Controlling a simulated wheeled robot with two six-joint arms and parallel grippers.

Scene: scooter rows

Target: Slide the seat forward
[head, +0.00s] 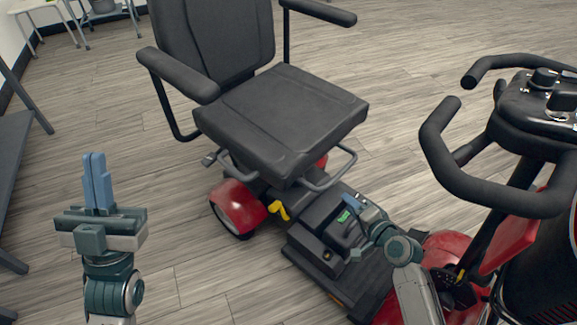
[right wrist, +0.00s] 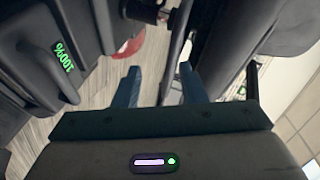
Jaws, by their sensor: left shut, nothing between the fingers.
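The scooter's black seat (head: 281,115) has a backrest (head: 213,38) and two armrests, and faces the handlebars. Grey tube loops (head: 335,172) stick out from under the seat's front and side. A small dark lever (head: 209,159) shows under the seat's left side, and a yellow lever (head: 280,211) is lower down by the red wheel cover. My left gripper (head: 97,180) is shut and empty, pointing up, left of the scooter and apart from it. My right gripper (head: 354,232) is low in front of the seat, beside the battery box. In the right wrist view its fingers (right wrist: 158,88) are apart with nothing clearly between them.
The handlebars (head: 490,190) and red front body stand at right. A dark rack (head: 12,150) is at the left edge. Wood floor is clear around the left gripper.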

